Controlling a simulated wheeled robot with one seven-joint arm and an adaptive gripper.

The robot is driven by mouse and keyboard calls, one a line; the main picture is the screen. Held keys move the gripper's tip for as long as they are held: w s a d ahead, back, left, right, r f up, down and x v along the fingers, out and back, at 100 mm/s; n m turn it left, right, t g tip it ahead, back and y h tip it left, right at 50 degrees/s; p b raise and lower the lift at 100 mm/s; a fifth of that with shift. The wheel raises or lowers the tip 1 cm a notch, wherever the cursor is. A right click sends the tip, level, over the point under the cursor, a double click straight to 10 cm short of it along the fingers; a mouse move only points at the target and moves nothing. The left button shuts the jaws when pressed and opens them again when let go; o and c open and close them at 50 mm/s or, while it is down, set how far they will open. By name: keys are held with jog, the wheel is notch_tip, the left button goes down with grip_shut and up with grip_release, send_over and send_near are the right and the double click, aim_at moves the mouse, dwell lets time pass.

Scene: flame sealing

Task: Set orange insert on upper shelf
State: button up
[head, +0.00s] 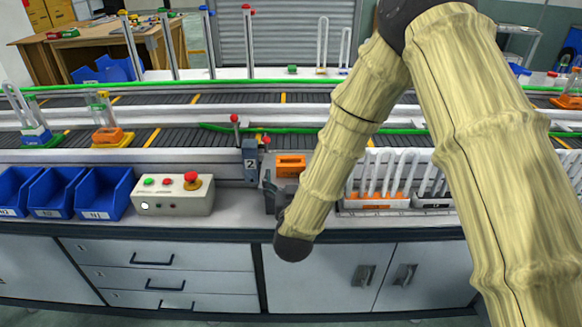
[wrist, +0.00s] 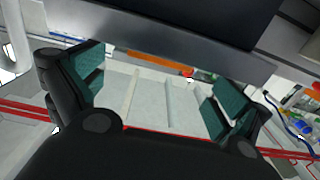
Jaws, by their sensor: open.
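An orange insert (head: 290,166), a small block with a dark slot in its face, sits beside the grey post marked 2, at the back of the counter. In the wrist view an orange strip (wrist: 155,60) shows beyond a grey plate edge; it is likely the same insert, mostly hidden. My gripper (head: 271,196) is just in front of and below the insert, partly hidden by my arm. In the wrist view my gripper (wrist: 158,88) has its teal pads wide apart with nothing between them. I cannot tell clearly which surface is the upper shelf.
A control box (head: 172,195) with coloured buttons and blue bins (head: 104,193) stand to the left. A rack of clear tubes (head: 375,201) stands close on the right, partly behind my arm. A conveyor (head: 175,138) carrying an orange-based carrier (head: 112,137) runs behind.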

aim_at(291, 163)
jog(key=shift+w+p, duration=0.4)
jog(key=shift+w, duration=2.9)
jog(key=c, duration=1.2)
jog(key=shift+r, duration=0.1)
jog(key=shift+c, duration=0.2)
